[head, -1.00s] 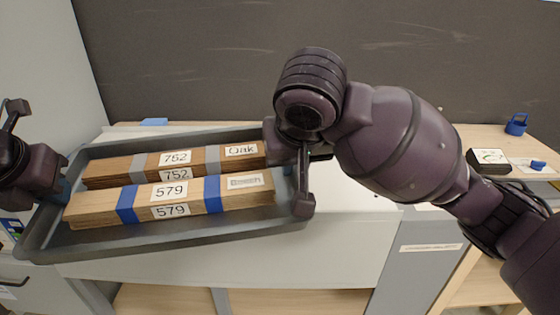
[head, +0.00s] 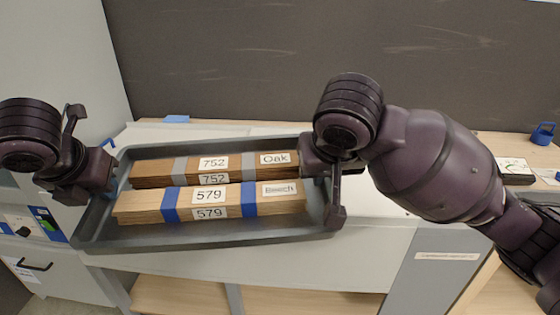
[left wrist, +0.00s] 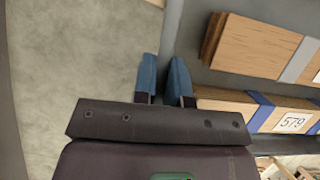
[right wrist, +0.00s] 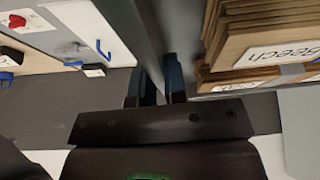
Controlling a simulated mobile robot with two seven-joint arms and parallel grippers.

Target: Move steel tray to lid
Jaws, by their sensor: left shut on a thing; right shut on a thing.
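The grey steel tray (head: 262,235) is in the middle of the head view and holds two banded bundles of wood strips. The darker bundle (head: 215,168) is labelled 752 and Oak; the paler bundle (head: 210,203) is labelled 579 and Beech. My left gripper (head: 115,172) is shut on the tray's left end wall; the left wrist view shows its blue fingertips (left wrist: 166,78) astride the wall. My right gripper (head: 325,190) is shut on the tray's right end wall, and its fingertips (right wrist: 173,80) straddle that wall in the right wrist view. I cannot make out a lid.
A light worktop (head: 375,200) lies behind and right of the tray. A dark panel (head: 330,50) rises at the back. A blue padlock-like item (head: 543,133) and a black-and-white box (head: 514,172) stand at the far right. Drawers (head: 40,265) are at the left.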

